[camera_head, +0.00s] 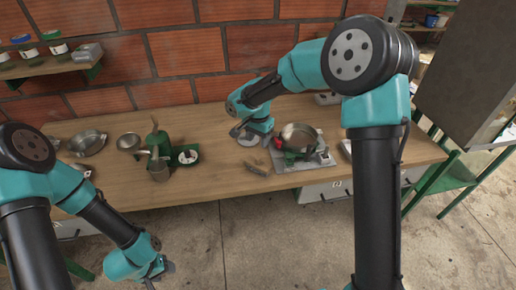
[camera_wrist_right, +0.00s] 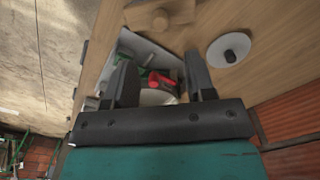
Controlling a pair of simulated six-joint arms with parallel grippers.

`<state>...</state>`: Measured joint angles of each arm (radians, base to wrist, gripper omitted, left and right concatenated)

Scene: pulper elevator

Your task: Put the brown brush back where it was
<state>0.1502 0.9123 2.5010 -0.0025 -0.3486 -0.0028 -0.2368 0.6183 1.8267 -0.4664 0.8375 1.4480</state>
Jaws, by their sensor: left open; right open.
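The brown brush (camera_head: 258,167) appears to be the small tan piece lying on the wooden table (camera_head: 215,175) near its front edge. In the right wrist view a light brown wooden piece (camera_wrist_right: 160,18), probably the brush, shows at the top, beyond the fingertips. My right gripper (camera_head: 252,136) is over the table behind the brush, apart from it. In its wrist view the fingers (camera_wrist_right: 160,78) are spread with nothing held between them. My left gripper (camera_head: 152,272) is open and empty in front of the table, over the floor, far from the brush.
A pale disc (camera_wrist_right: 229,50) lies nearby. A green pulper-like device (camera_head: 160,140) and metal bowls stand at left. The table between device and brush is clear.

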